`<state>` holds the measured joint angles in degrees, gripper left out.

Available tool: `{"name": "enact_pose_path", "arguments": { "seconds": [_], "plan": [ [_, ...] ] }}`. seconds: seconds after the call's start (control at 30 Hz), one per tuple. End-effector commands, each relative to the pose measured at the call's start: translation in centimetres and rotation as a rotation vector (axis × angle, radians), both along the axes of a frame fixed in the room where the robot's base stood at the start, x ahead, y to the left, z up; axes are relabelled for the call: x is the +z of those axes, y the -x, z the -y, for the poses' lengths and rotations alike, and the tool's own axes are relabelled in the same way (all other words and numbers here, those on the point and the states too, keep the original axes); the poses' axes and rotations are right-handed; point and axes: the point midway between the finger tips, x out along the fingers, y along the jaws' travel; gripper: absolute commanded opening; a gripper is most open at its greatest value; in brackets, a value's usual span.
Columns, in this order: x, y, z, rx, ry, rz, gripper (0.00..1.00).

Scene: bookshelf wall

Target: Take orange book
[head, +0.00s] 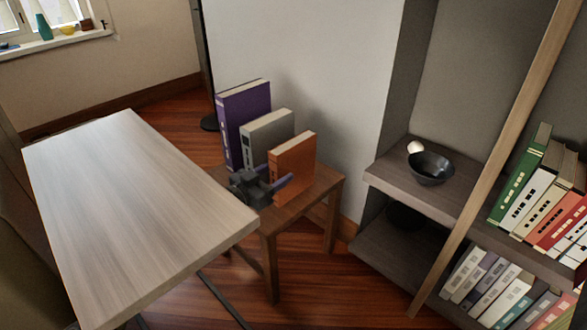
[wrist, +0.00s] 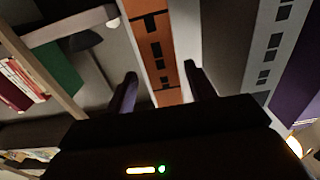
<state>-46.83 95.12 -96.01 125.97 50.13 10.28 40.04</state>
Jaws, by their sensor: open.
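The orange book (head: 297,163) stands upright at the right end of a row on a small wooden stool. In the wrist view its orange spine (wrist: 155,45) with dark marks runs down between my two fingers. My gripper (head: 274,178) is open at the spine side of the book, low on it. In the wrist view the gripper (wrist: 160,76) has one finger on each side of the spine. I cannot tell whether either finger touches the book. The lower part of the spine is hidden behind my gripper.
A grey book (head: 267,138) and a taller purple book (head: 244,118) stand left of the orange one on the stool (head: 318,190). A light wood table (head: 130,200) is at the left. A shelf with a black bowl (head: 430,170) and several books stands at the right.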

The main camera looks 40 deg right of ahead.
Motion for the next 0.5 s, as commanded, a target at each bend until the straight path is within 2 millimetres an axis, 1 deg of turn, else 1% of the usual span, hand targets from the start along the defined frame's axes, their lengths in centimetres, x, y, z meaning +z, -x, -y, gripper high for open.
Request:
{"name": "enact_pose_path", "arguments": {
  "seconds": [0.13,0.23,0.4,0.5],
  "plan": [
    [0.0,0.0,0.1,0.0,0.0,0.0,0.55],
    [-0.3,-0.1,0.8,-0.003,-0.002,0.0,0.55],
    [-0.9,-0.7,3.1,-0.004,-0.002,0.001,0.55],
    [-0.6,-0.9,4.4,-0.002,-0.002,0.002,0.55]
  ]
}}
